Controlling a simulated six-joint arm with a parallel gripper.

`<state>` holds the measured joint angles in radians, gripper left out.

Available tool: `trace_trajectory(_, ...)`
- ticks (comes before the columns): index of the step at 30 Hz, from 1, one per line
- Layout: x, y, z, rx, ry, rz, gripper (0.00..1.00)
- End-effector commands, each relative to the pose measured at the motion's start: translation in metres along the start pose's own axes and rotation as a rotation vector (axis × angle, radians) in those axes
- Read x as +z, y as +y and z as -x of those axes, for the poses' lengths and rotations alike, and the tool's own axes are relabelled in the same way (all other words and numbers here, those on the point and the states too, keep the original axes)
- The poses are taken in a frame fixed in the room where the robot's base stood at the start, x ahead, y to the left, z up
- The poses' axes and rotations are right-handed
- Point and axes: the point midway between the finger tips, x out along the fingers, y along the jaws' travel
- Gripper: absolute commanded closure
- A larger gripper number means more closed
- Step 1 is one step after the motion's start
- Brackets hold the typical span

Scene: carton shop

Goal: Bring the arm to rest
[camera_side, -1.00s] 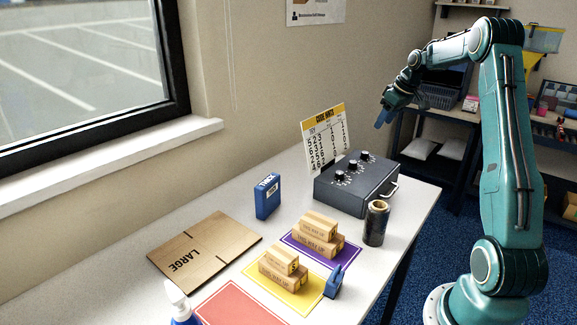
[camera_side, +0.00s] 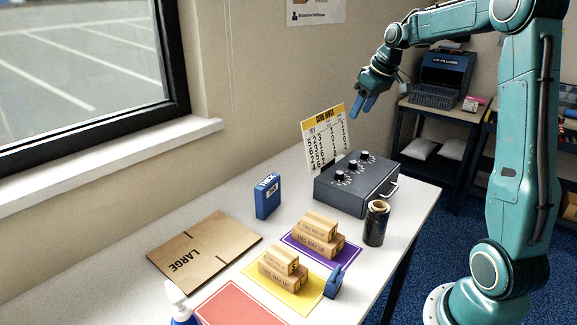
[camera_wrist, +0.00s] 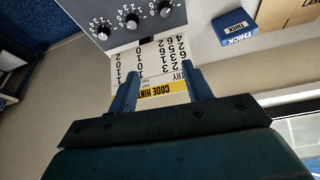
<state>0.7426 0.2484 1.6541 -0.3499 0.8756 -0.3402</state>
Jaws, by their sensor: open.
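My gripper (camera_side: 364,105) is in the air above and behind the dial box in the side view, near the top of the code sheet. In the wrist view my gripper (camera_wrist: 160,88) has its two blue fingers spread apart with nothing held between them. The code sheet (camera_side: 326,141), white with a yellow header, stands upright behind the dial box; it also shows beyond the fingers in the wrist view (camera_wrist: 158,64). The grey dial box (camera_side: 352,190) has several black knobs and sits on the table.
On the white table (camera_side: 140,288) are a blue box (camera_side: 267,196), a flat "LARGE" carton (camera_side: 205,252), a black roll (camera_side: 375,224), a blue tool (camera_side: 334,282) and small cartons (camera_side: 283,268) on yellow and purple mats. A spray bottle (camera_side: 178,303) stands in front. The wall and window are behind.

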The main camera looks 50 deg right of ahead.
Motion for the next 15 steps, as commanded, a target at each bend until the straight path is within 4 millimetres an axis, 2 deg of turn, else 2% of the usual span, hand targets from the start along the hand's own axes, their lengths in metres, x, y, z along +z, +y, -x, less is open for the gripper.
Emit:
trace_trajectory(1, 0.001, -0.019, 0.009, 0.0, 0.004, 0.011, 0.5)
trace_trajectory(3, 0.004, -0.042, 0.019, -0.001, 0.007, 0.016, 0.5)
trace_trajectory(8, 0.017, -0.089, 0.04, -0.002, 0.014, 0.027, 0.5)
trace_trajectory(15, 0.05, -0.151, 0.066, -0.008, 0.028, 0.044, 0.5)
